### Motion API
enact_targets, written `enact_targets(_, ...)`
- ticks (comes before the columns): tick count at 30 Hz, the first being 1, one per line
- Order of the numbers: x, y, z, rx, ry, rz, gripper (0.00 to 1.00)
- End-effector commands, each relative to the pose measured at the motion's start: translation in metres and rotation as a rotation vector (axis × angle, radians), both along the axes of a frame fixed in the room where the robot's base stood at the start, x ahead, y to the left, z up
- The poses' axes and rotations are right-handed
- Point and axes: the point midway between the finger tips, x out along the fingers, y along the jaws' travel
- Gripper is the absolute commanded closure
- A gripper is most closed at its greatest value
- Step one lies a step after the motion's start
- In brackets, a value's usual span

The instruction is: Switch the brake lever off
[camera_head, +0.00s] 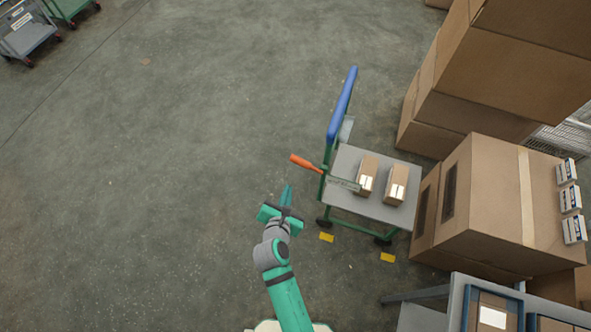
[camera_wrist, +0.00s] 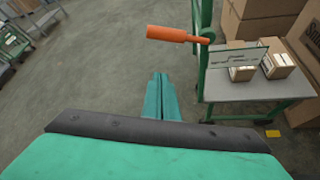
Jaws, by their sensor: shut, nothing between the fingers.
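The brake lever has an orange handle (camera_head: 305,163) that sticks out to the left from the green frame of a small cart (camera_head: 364,205). In the wrist view the orange handle (camera_wrist: 178,34) lies roughly level, above and beyond my fingertips. My gripper (camera_head: 287,187) is just below and left of the handle in the head view, apart from it. In the wrist view my gripper (camera_wrist: 159,76) has its two green fingers together with nothing between them.
The cart's grey deck carries two small boxes (camera_head: 366,174) (camera_head: 397,184), and a blue bar (camera_head: 342,103) tops its frame. Yellow blocks (camera_head: 326,237) lie by its wheels. Large cartons (camera_head: 483,190) stand to the right.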

Motion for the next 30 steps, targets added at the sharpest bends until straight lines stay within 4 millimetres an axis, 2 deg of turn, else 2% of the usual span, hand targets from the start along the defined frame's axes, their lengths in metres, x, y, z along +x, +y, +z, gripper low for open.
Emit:
enact_targets(13,0.006,0.000,-0.004,-0.001,0.000,0.000,1.00)
enact_targets(30,0.082,-0.005,-0.044,0.000,0.000,0.000,1.00)
